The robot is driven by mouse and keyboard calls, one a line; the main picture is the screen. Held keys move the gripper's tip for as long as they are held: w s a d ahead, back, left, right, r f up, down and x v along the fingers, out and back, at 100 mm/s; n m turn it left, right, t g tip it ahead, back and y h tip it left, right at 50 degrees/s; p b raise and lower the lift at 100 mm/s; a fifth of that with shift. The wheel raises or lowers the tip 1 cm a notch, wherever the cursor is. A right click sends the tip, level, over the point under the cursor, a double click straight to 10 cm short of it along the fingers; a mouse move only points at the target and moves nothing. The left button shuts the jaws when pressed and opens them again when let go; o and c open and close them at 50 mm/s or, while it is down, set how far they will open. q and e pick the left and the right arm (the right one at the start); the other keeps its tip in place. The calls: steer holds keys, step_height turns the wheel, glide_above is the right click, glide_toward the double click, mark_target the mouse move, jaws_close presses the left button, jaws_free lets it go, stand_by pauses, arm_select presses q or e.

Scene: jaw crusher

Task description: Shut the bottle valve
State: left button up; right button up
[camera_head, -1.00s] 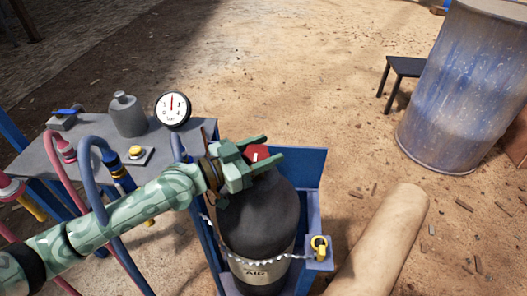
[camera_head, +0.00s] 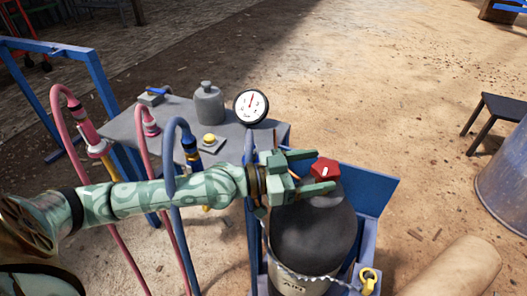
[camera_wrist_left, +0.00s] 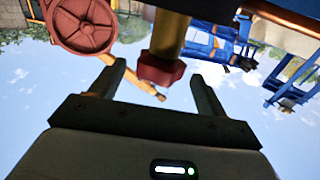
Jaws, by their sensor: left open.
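The dark gas bottle (camera_head: 312,235) stands upright in a blue stand. Its red valve knob (camera_head: 325,169) is on top. My left gripper (camera_head: 322,170) points right at the height of the knob, with its jaws open. In the head view the knob shows between the two fingers near their tips. In the left wrist view the red knob (camera_wrist_left: 160,70) sits between the finger ends, with clear gaps on both sides. I cannot tell whether any finger touches it. My right gripper is not in view.
A grey table (camera_head: 130,125) holds a pressure gauge (camera_head: 251,106), a grey flask (camera_head: 208,103) and a yellow button (camera_head: 209,139). Blue and pink hoses rise close to my left arm. A chain with a yellow lock (camera_head: 370,280) crosses the bottle. A blue drum (camera_head: 503,185) stands right.

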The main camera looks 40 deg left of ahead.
arm_select(q)
steer(key=p+v, duration=0.2)
steer(key=v, duration=0.9)
steer(key=shift+s+a, duration=0.3)
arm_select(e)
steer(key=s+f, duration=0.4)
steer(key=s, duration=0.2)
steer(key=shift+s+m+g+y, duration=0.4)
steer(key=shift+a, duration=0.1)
